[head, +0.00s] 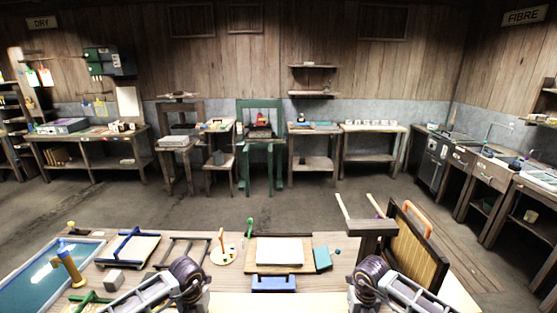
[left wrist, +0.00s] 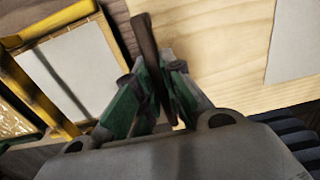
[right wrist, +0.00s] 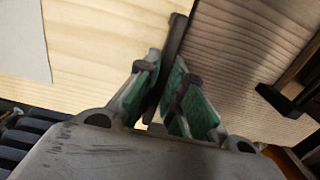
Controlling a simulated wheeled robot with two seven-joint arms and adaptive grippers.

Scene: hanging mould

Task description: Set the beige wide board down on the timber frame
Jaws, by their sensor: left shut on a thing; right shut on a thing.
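The beige wide board (head: 280,304) shows as a pale strip at the bottom of the head view, between my two arms. In the left wrist view my left gripper (left wrist: 158,88) is shut on a dark bar at the board's end. In the right wrist view my right gripper (right wrist: 170,85) is shut on a similar dark bar at the other end. A white sheet shows over the pale wood in both wrist views. A dark open timber frame (head: 160,254) lies on the bench left of centre, apart from the board. The board's underside is hidden.
A white sheet on a board (head: 280,251) and a blue block (head: 274,284) lie ahead. A blue-filled vat (head: 40,278) is at left. A dark stand (head: 372,228) with a leaning slatted panel (head: 417,252) is at right. A yellow frame (left wrist: 75,15) shows beside my left gripper.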

